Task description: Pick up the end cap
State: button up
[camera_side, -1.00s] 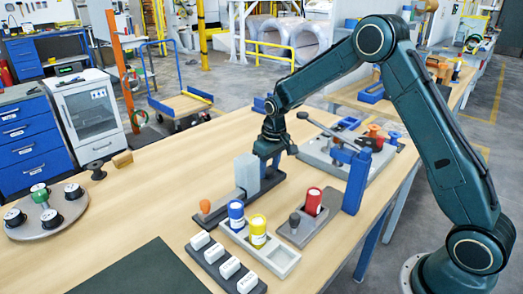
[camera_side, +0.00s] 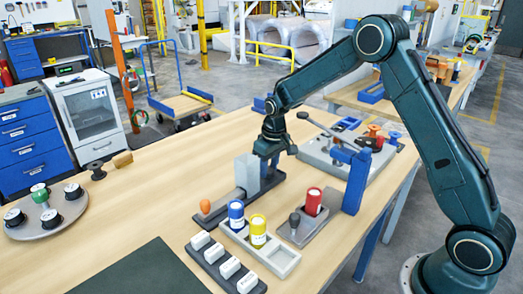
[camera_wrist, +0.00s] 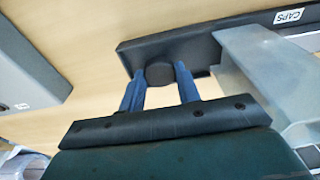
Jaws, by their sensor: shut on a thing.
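The end cap (camera_wrist: 160,75) is a dark round disc at the end of a dark rail labelled "CAPS" (camera_wrist: 225,36) in the wrist view. The two blue fingers of my gripper (camera_wrist: 160,71) stand on either side of the cap and are shut on it. The cap appears still level with the rail; I cannot tell if it is lifted. In the side view my gripper (camera_side: 269,156) is low, behind the grey upright cap holder (camera_side: 246,173) on its dark base. The cap is hidden there.
A tray with a blue and a yellow cylinder (camera_side: 258,230), a strip of white blocks (camera_side: 229,268) and a red cylinder (camera_side: 313,202) stand in front. A blue post (camera_side: 355,178) rises to the right. A round plate (camera_side: 47,212) with dark pieces lies far left.

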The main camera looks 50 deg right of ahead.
aim_at(271, 172)
jog(key=shift+r, duration=0.15)
notch_tip(271, 172, up, 20)
dwell(0.6)
jog(key=shift+s, duration=0.1)
dwell(0.5)
jog(key=s+a+f+m, duration=0.1)
jog(key=s+a+f, duration=0.1)
jog(key=s, duration=0.7)
jog(key=s+a+f+m, duration=0.1)
jog(key=s+a+f, duration=0.1)
jog(key=s, duration=0.8)
jog(key=shift+a+f, duration=0.4)
jog(key=shift+a, duration=0.15)
jog(key=shift+f, duration=0.15)
jog(key=shift+f, duration=2.75)
jog(key=shift+f, duration=0.9)
